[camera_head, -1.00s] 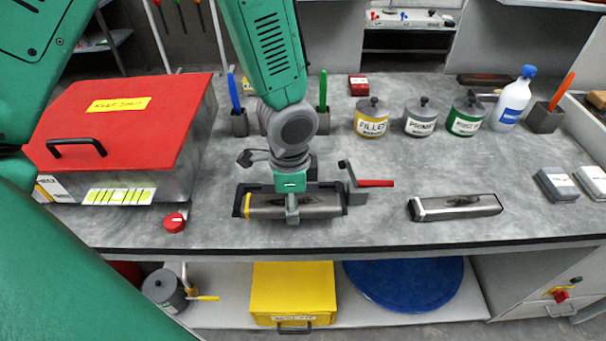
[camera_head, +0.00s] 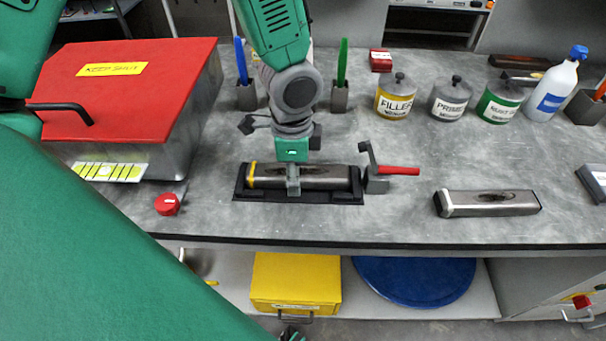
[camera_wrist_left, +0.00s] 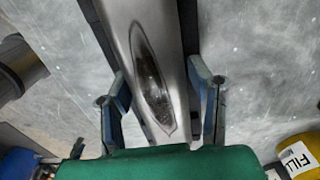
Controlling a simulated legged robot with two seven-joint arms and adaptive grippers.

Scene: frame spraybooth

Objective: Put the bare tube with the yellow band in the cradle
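The bare metal tube (camera_head: 325,177) has a yellow band near its left end and a dark oval mark on top. It lies level, lengthwise in the black cradle (camera_head: 340,197), whose edges show around it. My left gripper (camera_head: 293,181) points down over the tube's middle, with one finger seen on its near side. In the left wrist view, the fingers (camera_wrist_left: 158,85) stand on either side of the tube (camera_wrist_left: 150,45) and look closed against it.
A clamp with a red handle (camera_head: 398,171) stands at the cradle's right end. A second metal tube (camera_head: 490,203) lies farther right. A red-lidded box (camera_head: 135,95) is at left, with a red knob (camera_head: 167,204) before it. Labelled pots (camera_head: 395,97) stand behind.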

